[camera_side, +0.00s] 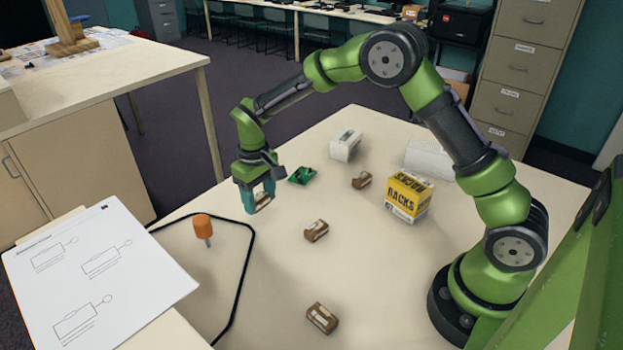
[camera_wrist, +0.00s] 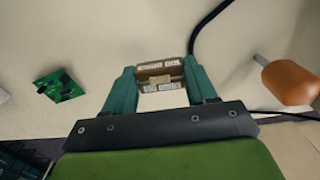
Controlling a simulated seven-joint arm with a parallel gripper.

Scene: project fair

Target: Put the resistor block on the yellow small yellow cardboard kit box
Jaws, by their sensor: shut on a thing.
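My gripper (camera_side: 258,203) is over the left part of the table in the side view. Its teal fingers are shut on a small brown and white block (camera_wrist: 159,68), which is the resistor block. The wrist view shows the block between the fingertips; in the side view the fingers partly hide it. I cannot tell whether it touches the table. The yellow cardboard kit box (camera_side: 408,193), with black print and a white lower part, stands upright right of centre, well apart from my gripper. Its visible top is bare.
Similar brown blocks lie at centre (camera_side: 316,231), front (camera_side: 322,318) and beside the yellow box (camera_side: 362,180). An orange-handled tool (camera_side: 203,226) and black cable (camera_side: 242,275) are left.

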